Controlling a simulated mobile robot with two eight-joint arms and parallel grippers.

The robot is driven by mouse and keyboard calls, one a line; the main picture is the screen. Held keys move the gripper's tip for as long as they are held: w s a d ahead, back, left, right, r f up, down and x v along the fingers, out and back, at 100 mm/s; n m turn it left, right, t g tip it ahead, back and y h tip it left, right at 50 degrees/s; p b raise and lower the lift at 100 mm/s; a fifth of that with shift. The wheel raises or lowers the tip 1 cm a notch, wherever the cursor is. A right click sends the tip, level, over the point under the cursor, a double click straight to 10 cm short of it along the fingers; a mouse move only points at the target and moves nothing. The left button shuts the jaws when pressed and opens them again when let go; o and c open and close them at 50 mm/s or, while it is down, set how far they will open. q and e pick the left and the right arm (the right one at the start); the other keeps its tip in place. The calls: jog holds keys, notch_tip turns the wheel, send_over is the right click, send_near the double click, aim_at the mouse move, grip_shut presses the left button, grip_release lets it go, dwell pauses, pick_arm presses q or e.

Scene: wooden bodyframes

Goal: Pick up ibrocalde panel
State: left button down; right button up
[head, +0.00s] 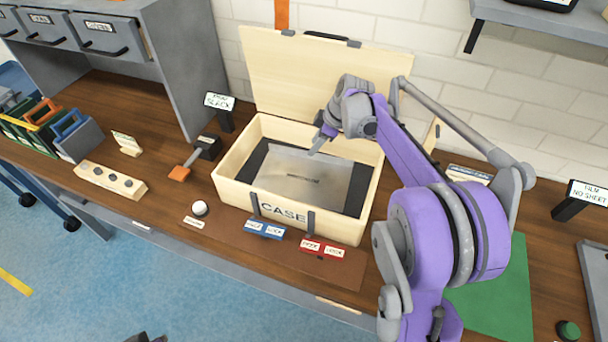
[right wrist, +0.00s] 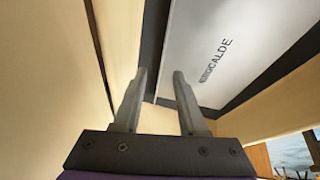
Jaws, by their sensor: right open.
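The ibrocalde panel (head: 290,180) is a flat light-grey plate lying in the open wooden case (head: 240,195), on a dark lining. Its printed name shows large in the right wrist view (right wrist: 235,50). My right gripper (head: 319,143) is over the back part of the case, near the panel's back edge. In the right wrist view its two fingers (right wrist: 161,72) are apart with nothing between them, and a dark gap beside the panel's edge shows beyond them. I cannot tell whether a finger touches the panel. My left gripper is not in view.
The case lid (head: 320,75) stands open against the brick wall. Blue (head: 264,229) and red (head: 318,248) labelled blocks lie in front of the case. An orange-handled lever (head: 190,163) stands left, and a green mat (head: 500,295) lies right, partly behind my right arm.

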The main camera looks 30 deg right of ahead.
aim_at(311, 159)
jog(key=x, duration=0.4)
jog(key=shift+s+f, duration=0.1)
grip_shut()
dwell(1.3)
